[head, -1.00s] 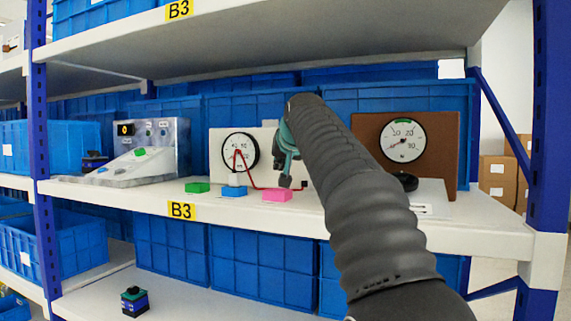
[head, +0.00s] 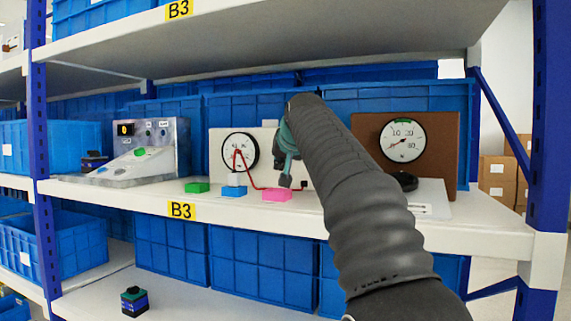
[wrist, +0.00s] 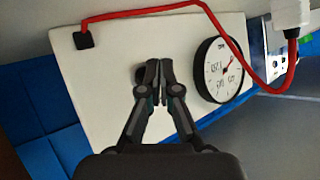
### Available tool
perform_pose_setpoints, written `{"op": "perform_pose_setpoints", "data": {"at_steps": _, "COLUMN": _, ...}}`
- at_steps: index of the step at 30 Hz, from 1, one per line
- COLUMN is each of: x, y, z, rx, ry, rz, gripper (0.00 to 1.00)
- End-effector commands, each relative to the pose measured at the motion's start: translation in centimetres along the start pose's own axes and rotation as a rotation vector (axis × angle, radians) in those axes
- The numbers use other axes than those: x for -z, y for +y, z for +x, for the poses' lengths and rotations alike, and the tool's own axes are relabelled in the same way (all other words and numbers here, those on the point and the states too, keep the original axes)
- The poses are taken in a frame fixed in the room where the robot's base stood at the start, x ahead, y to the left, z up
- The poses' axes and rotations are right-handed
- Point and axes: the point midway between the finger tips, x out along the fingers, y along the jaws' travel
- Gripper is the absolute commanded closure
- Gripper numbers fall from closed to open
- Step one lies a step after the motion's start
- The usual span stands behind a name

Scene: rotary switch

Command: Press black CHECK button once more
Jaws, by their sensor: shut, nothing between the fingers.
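A white panel (head: 222,170) stands on the shelf with a round gauge (head: 240,152) and a red cable. It fills much of the wrist view (wrist: 215,25), where the gauge (wrist: 220,70) is right of my fingers. My gripper (head: 286,180) is in front of the panel's right part, above a pink block (head: 276,196). In the wrist view its fingertips (wrist: 160,62) are together, with nothing held. A dark round part (wrist: 140,72), possibly the black CHECK button, shows just left of the fingertips, partly hidden by them. I cannot read a label or tell if they touch it.
Green (head: 197,187) and blue (head: 234,192) blocks sit along the shelf front. A grey console (head: 150,155) stands left. A brown panel with a gauge (head: 402,140) and a black knob (head: 404,181) stands right, near my arm. The upper shelf (head: 300,45) is overhead.

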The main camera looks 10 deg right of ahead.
Motion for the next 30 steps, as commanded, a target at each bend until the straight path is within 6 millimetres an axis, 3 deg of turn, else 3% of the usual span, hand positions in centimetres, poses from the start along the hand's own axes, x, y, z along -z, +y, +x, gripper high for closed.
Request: {"op": "perform_pose_setpoints", "data": {"at_steps": 30, "x": 0.56, "y": 0.53, "z": 0.74, "rx": 0.000, "ry": 0.000, "rz": 0.001, "gripper": 1.00}}
